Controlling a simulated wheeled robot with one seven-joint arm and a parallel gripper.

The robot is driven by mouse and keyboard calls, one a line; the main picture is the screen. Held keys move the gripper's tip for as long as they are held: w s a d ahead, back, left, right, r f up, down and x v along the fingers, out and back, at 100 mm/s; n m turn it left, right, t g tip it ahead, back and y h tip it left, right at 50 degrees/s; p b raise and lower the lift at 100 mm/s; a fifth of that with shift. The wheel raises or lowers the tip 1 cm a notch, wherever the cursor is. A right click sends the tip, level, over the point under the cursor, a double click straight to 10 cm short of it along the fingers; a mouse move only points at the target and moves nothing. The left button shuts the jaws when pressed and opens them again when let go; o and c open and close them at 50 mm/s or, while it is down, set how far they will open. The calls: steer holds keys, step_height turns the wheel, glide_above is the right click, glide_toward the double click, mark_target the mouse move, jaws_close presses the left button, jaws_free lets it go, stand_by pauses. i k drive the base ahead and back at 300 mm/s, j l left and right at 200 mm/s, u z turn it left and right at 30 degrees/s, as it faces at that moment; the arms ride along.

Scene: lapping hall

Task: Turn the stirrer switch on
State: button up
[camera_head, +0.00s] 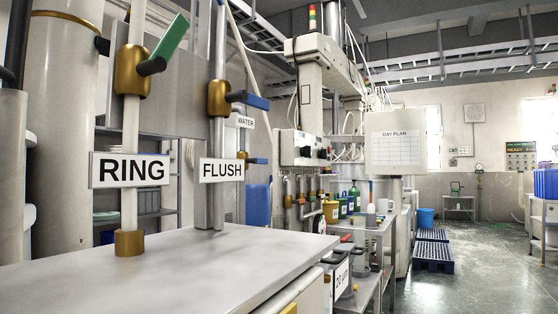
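No switch labelled stirrer can be made out in the head view. A pale control box (303,148) with small dark knobs is on the machine column at mid-distance; its markings are too small to read. Near me, a brass valve with a green lever (172,42) sits on a pipe labelled RING (130,170). A second brass valve with a blue lever (247,100) sits on a pipe labelled FLUSH (221,170). My gripper is not in view.
A grey bench top (190,262) fills the lower left. Behind it, a metal side table (372,228) holds bottles and containers. Blue pallets (433,256) lie on the floor farther back.

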mark_target(306, 151)
steer(key=i+l+u, duration=0.1)
steer(key=i+l, duration=0.15)
steer(key=i, duration=0.25)
steer(key=i+l, duration=0.35)
steer(key=i, duration=0.15)
steer(key=i+l+u, duration=0.15)
steer(key=i+l, duration=0.15)
steer(key=i, duration=0.15)
